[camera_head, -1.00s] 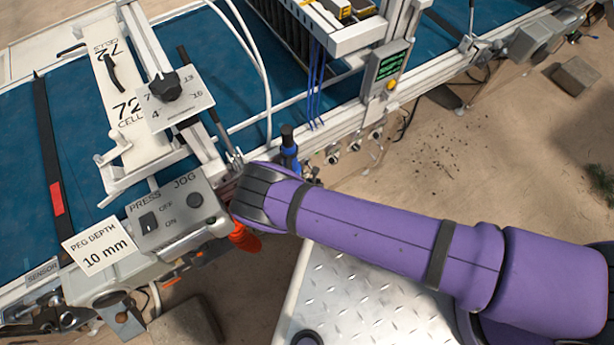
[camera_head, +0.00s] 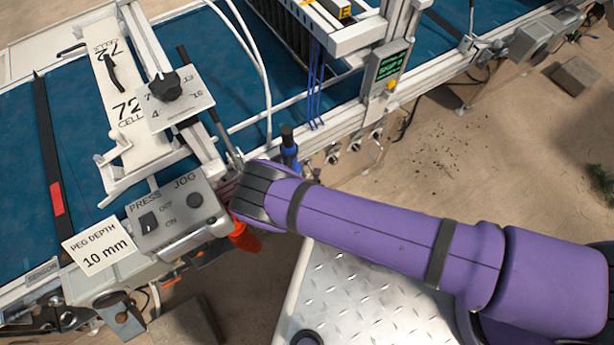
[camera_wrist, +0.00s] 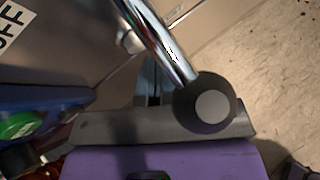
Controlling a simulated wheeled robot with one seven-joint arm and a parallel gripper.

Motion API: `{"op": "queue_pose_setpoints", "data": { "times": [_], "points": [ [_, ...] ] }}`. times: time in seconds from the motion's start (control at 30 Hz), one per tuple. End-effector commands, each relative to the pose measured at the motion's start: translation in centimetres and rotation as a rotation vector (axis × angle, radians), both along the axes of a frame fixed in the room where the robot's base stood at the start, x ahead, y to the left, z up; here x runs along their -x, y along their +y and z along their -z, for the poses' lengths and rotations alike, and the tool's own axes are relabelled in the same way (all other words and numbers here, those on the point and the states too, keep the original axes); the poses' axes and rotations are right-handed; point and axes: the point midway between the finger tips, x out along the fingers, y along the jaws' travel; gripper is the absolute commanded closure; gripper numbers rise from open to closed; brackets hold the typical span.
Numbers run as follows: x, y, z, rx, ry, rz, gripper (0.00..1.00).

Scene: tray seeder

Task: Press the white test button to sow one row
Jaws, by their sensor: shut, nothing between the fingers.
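No button that I can name for certain as the white test button shows. My gripper (camera_head: 240,200) is at the grey press and jog box's right edge in the head view, shut and empty, its fingertips mostly hidden. The grey box (camera_head: 172,240) carries a dark on/off switch (camera_head: 149,222) and a round dark jog button (camera_head: 195,200). In the wrist view, a chrome rod (camera_wrist: 155,38) ends at a dark round knob with a pale grey disc (camera_wrist: 213,105); I cannot tell if this is a button. A green button (camera_wrist: 18,125) shows at the left.
A screen with a yellow button (camera_head: 391,85) stands on the seeder's frame. A blue-bodied fitting (camera_head: 289,150) stands just above my gripper, and a red-orange handle (camera_head: 244,238) hangs below it. A "peg depth 10 mm" card (camera_head: 98,248) is at left.

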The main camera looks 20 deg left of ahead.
Motion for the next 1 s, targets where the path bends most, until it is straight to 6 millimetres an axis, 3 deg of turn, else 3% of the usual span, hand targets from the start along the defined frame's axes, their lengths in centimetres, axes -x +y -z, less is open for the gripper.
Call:
{"op": "queue_pose_setpoints", "data": {
  "times": [0.47, 1.0],
  "points": [
    [0.5, -0.6, 0.0, 0.000, 0.000, 0.000, 1.00],
    [3.3, -3.8, 0.0, 0.000, 0.001, 0.000, 1.00]
  ]
}}
